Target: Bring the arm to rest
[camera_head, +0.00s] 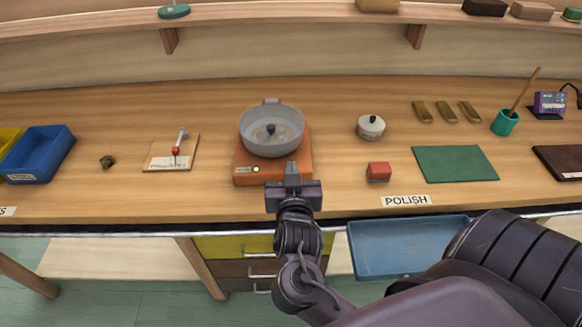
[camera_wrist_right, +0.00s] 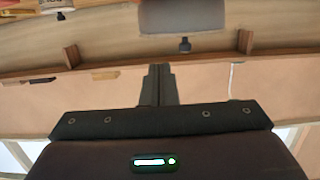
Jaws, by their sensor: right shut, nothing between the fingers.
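My right arm comes in from the bottom right of the head view. Its gripper (camera_head: 292,175) is shut and empty, with its fingers upright at the front edge of the orange hotplate (camera_head: 243,180). I cannot tell whether they touch it. A grey pan (camera_head: 272,145) with a dark knob inside sits on the hotplate, just behind the fingers. In the right wrist view the closed fingers (camera_wrist_right: 157,85) point up the picture with nothing between them. A blurred grey shape with a dark knob shows above them. My left gripper is not in view.
A grey lidded pot (camera_head: 371,128), a red block (camera_head: 378,172) and a green mat (camera_head: 455,163) lie to the right. A white-topped board (camera_head: 160,165) and a blue bin (camera_head: 40,155) stand to the left. A blue tray (camera_head: 395,262) is below the front edge.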

